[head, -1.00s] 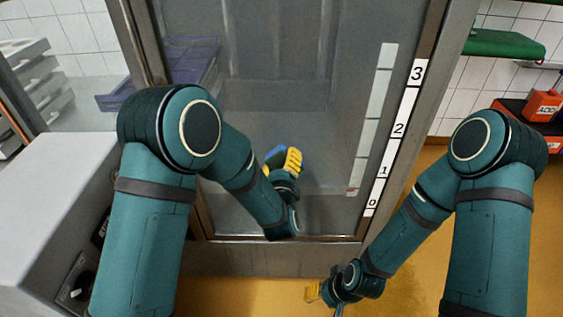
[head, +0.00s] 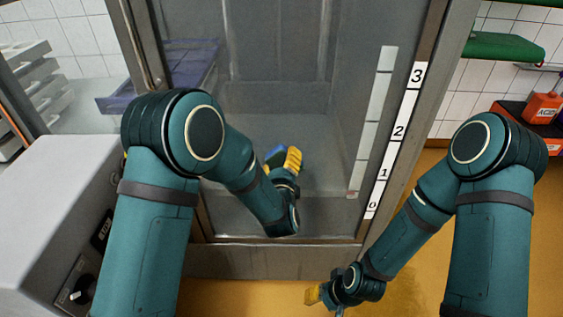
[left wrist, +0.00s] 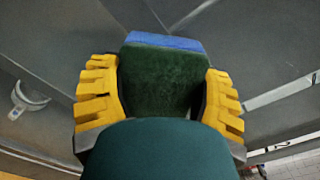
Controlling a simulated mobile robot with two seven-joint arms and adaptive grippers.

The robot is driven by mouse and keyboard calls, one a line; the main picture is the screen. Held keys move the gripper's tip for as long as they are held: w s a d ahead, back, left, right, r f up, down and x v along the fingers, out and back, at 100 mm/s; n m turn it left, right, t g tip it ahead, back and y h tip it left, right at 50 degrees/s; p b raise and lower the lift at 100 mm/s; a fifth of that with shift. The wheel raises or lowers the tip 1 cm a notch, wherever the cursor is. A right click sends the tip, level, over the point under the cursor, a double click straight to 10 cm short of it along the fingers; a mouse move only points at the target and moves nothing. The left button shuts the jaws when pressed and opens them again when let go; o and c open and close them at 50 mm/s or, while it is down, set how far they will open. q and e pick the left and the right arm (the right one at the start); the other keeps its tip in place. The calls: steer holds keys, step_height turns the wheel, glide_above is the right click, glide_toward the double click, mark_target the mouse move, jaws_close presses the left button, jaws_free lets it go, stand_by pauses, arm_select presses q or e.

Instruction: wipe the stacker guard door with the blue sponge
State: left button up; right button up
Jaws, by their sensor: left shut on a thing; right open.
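The stacker guard door (head: 275,90) is a large clear panel in a grey metal frame, in the middle of the head view. My left gripper (head: 283,160) is in front of its lower part, with yellow fingers shut on the blue sponge (head: 274,154). In the left wrist view the sponge (left wrist: 165,41) sits between the yellow fingers, blue on its far edge and dark green on the side facing the camera. I cannot tell whether the sponge touches the panel. My right gripper (head: 313,294) is open and empty, low over the yellow floor.
A strip numbered 0 to 3 (head: 397,135) runs along the door's right frame, beside a pale strip (head: 372,120) on the panel. A grey cabinet with a knob (head: 50,190) stands at the left. A red container (head: 543,107) and green shelf (head: 500,45) are at the right.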

arm_select(q)
steer(key=shift+w, duration=0.3)
steer(key=shift+d, duration=2)
steer(key=shift+w+a, duration=0.1)
steer(key=shift+a, duration=0.05)
steer(key=shift+a, duration=2)
steer(key=shift+s+d, duration=0.1)
steer(key=shift+s, duration=3)
steer(key=shift+s, duration=0.1)
steer(key=shift+s, duration=1.4)
